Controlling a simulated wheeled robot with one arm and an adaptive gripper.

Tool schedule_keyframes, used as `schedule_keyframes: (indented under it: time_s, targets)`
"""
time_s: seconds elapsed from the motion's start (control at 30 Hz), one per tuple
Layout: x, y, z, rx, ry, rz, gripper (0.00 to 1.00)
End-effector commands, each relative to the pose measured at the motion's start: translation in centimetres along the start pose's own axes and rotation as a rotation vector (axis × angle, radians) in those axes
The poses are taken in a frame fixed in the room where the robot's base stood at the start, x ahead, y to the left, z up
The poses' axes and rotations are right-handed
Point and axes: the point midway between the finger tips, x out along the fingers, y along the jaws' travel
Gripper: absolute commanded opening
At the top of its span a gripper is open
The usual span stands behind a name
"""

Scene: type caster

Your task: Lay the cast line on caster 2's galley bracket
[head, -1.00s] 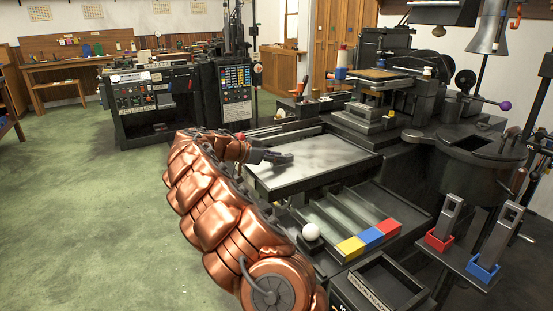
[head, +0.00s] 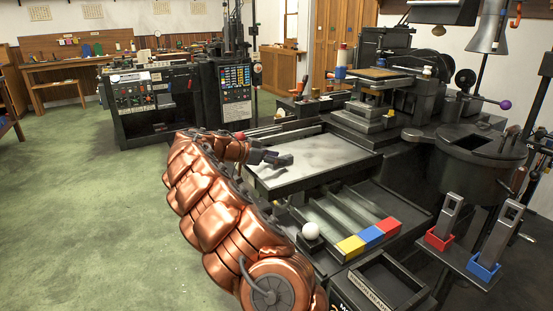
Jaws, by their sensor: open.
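My gripper (head: 281,160) is open at the end of my copper-coloured arm. It hangs over the left part of the flat grey metal plate on the near black machine. I see nothing between its fingers. No cast line of type can be made out in this view; one could be hidden by my gripper or too small to see. The near machine carries a channelled tray (head: 345,213) with yellow, blue and red end blocks. I cannot tell which part is the galley bracket, or which machine is caster 2.
A white ball (head: 310,230) sits at the tray's left. Red (head: 439,238) and blue (head: 484,269) holders with upright metal pieces stand at right, beside a round black pot (head: 480,165). Another black machine (head: 150,105) stands behind. Green floor is free at left.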

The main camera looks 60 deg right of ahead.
Motion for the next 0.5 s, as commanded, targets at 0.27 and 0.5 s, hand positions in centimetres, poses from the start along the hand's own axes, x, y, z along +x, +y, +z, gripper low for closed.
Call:
schedule_keyframes:
  time_s: [0.27,0.5]
  targets:
    - [-1.8,-0.2,-0.2,0.0,0.001,-0.005,0.47]
    - [-6.5,-0.1,-0.2,0.002,0.0,-0.004,0.47]
